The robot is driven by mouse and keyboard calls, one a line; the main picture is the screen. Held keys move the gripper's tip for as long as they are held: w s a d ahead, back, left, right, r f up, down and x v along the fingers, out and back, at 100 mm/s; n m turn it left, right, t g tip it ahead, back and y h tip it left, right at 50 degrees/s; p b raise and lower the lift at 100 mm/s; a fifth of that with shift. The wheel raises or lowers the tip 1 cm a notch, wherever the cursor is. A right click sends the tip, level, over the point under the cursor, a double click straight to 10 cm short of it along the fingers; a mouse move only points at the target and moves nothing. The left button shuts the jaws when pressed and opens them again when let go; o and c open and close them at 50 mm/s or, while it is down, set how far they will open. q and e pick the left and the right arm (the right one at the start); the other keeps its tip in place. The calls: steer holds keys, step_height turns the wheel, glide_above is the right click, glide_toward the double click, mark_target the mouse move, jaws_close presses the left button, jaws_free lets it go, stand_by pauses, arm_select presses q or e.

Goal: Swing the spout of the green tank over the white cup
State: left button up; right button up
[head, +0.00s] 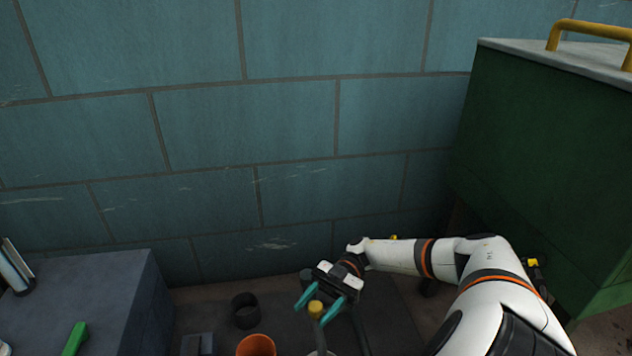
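My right gripper (321,305) is low in the middle of the head view, its two teal fingers pointing down and toward me. A yellow knob (316,307) on a grey stem shows between the fingers. The fingers stand wider than the knob, and I see no clear grip on it. A thin pale rim (320,353) shows at the bottom edge below the knob; I cannot tell whether it is the white cup. I cannot make out a green tank with a spout for certain. My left gripper is out of view.
A large green cabinet (545,150) with a grey top and yellow handle (590,32) stands at right. An orange cup (256,346) and a dark cup (245,311) stand left of my gripper. A dark block (110,290) bears a green object (75,339). A teal wall closes the back.

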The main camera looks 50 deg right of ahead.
steer(key=shift+w+d, duration=0.15)
steer(key=shift+d, duration=0.4)
steer(key=d, duration=0.4)
steer(key=shift+w+d, duration=0.1)
steer(key=shift+w, duration=0.1)
steer(key=d+b, duration=0.6)
steer(key=b, duration=0.5)
steer(key=shift+w+d, duration=0.15)
steer(key=shift+d, duration=0.2)
